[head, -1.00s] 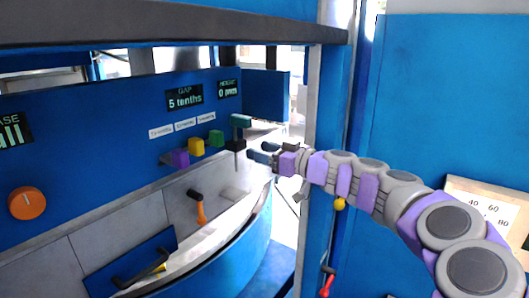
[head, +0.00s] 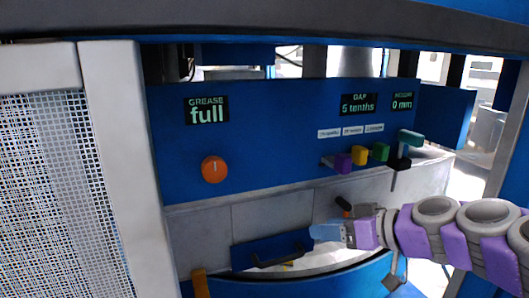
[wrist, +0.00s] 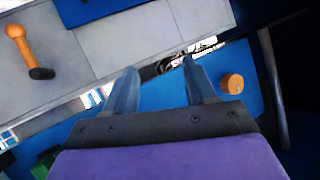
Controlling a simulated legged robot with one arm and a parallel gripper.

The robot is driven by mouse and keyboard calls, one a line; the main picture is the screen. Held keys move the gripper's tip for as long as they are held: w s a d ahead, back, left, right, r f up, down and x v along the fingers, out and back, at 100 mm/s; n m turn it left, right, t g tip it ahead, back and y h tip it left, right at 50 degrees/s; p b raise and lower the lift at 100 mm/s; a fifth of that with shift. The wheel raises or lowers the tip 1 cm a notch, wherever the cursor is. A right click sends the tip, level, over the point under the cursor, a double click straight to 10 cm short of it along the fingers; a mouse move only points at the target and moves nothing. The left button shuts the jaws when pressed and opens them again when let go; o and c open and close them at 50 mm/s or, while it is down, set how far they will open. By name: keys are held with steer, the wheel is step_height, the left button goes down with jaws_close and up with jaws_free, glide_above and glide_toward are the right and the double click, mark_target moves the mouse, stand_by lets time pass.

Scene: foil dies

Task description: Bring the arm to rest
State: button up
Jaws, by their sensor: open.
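My purple and grey arm (head: 435,235) reaches in from the right in the head view. My gripper (head: 322,232) points left, in front of the lower grey part of the machine. In the wrist view my gripper (wrist: 160,75) shows two blue-grey fingers spread apart with nothing between them. The orange knob (wrist: 232,84) shows beyond the right finger there. An orange lever with a black end (wrist: 20,45) is at the upper left of that view.
The blue panel (head: 270,140) carries an orange knob (head: 214,169), displays, and purple (head: 343,163), yellow (head: 360,155) and green (head: 380,152) blocks. A teal-topped handle (head: 410,138) is at their right. A mesh guard (head: 50,190) stands at left. A black handle (head: 280,255) sits low.

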steer(key=s+a+f+m+g+h+b, duration=0.1)
steer(key=s+a+f+g+h, duration=0.2)
steer(key=s+f, duration=0.5)
steer(key=s+a+f+m+g+h+b, duration=0.1)
steer(key=s+a+f+g, duration=0.35)
steer(key=s+f, duration=0.35)
steer(key=s+d+f+m+g+h, duration=0.1)
steer(key=s+d+f+h, duration=0.1)
steer(key=s, duration=0.2)
steer(key=s+d+f+m+g+h, duration=0.1)
steer(key=s+d+f+m, duration=0.1)
steer(key=s, duration=0.3)
steer(key=s+d+f+m+g+h+b, duration=0.1)
steer(key=s+d+f+h, duration=0.1)
steer(key=s+d+f, duration=0.1)
steer(key=shift+s+d+f+m+h, duration=0.3)
steer(key=shift+s+f, duration=0.25)
steer(key=shift+s, duration=0.7)
